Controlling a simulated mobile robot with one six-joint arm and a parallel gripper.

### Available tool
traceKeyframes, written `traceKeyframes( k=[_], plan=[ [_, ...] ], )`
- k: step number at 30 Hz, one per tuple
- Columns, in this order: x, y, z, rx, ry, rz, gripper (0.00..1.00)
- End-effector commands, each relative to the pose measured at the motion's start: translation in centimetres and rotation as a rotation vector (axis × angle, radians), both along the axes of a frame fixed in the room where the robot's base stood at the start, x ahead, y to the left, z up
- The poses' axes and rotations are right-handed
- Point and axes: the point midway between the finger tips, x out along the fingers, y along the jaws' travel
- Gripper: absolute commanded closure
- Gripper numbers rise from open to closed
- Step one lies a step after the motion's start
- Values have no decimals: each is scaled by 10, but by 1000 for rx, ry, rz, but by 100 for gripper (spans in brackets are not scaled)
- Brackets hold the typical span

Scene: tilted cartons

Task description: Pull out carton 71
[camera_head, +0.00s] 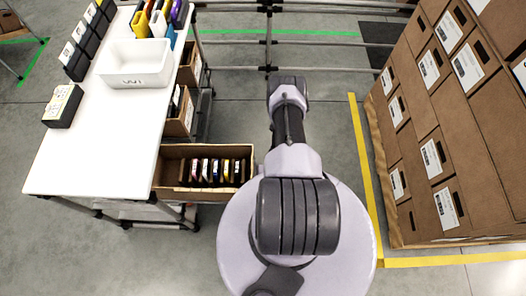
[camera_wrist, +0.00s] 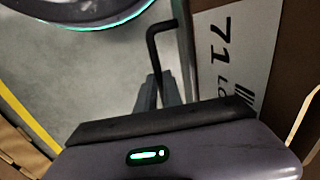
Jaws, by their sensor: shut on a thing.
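In the wrist view, a white label reading "71" (camera_wrist: 232,50) is on the brown face of carton 71 (camera_wrist: 302,60), at the right. In the head view, an open carton (camera_head: 200,196) with several upright items sticks out from under the white table, close to my base. It is probably carton 71, but its label does not show there. My gripper is not distinguishable in the head view.
The white table (camera_head: 110,130) holds a white bin (camera_head: 135,79) and dark boxes. Other cartons (camera_head: 178,122) sit in the rack beyond the open one. Stacked cartons (camera_head: 430,130) stand at the right behind a yellow floor line (camera_head: 364,160). Bare floor lies between.

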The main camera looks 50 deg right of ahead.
Motion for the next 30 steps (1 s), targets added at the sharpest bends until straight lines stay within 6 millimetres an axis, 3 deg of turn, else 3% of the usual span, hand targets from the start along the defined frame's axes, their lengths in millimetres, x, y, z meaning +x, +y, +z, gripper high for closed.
traceKeyframes(
  k=[11, 12, 15, 25, 30],
  plan=[
    [-1, 0, 0, 1, 1, 0, 100],
    [-1, 0, 0, 1, 1, 0, 85],
    [-1, 0, 0, 0, 0, 0, 67],
    [-1, -1, 3, 0, 0, 0, 67],
    [-5, -5, 37, 0, 1, -3, 67]
  ],
)
